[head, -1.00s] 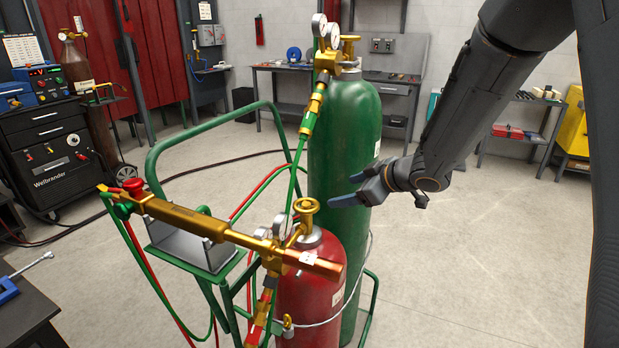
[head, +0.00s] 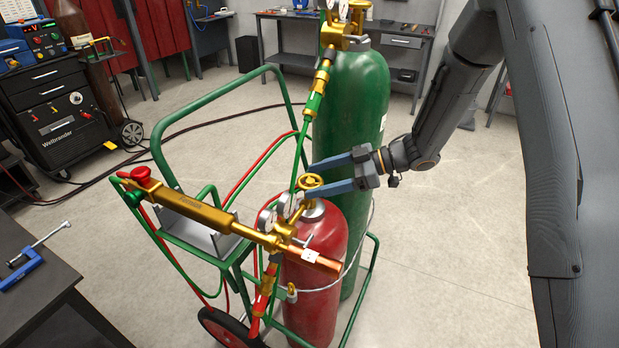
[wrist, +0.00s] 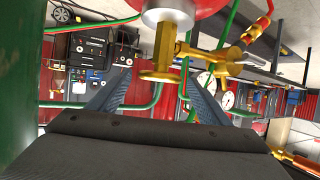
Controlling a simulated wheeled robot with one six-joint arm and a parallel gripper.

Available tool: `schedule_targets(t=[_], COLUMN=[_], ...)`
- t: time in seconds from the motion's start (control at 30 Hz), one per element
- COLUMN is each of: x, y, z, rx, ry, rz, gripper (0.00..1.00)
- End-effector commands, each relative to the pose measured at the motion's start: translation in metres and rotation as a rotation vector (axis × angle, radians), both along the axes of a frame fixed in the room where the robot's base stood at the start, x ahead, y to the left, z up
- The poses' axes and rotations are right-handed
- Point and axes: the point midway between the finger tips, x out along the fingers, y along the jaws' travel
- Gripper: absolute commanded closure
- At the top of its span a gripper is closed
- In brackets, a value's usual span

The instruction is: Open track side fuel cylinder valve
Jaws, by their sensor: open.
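The red fuel cylinder (head: 318,262) stands on the green cart in front of a taller green cylinder (head: 350,110). Its brass valve handwheel (head: 311,181) sits on top, beside the gauges. In the wrist view the handwheel (wrist: 158,76) shows edge-on, with the cylinder neck above it in the picture. My gripper (head: 309,178) is open, and its blue fingers reach in from the right at the handwheel. In the wrist view the gripper (wrist: 158,82) has one finger on each side of the handwheel, with visible gaps and no clear contact.
A brass torch (head: 195,215) lies across the cart in front of the red cylinder. The green cart frame (head: 160,135) and hoses are to the left. A dark bench (head: 50,290) with a blue clamp (head: 25,268) is front left. The floor at right is clear.

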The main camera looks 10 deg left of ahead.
Motion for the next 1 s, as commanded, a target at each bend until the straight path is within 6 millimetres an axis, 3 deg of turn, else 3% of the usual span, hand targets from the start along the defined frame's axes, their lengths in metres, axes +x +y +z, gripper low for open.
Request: schedule_targets(t=[0.2, 0.53, 0.77, 1.0], x=[-0.001, -0.002, -0.002, -0.001], y=[0.021, 0.026, 0.026, 0.025], z=[-0.007, -0.009, -0.009, -0.01], rx=[0.0, 0.0, 0.0, -0.001], ry=[-0.001, -0.002, -0.002, -0.003], rz=[0.002, 0.003, 0.003, 0.023], gripper=[0.28, 0.28, 0.67, 0.7])
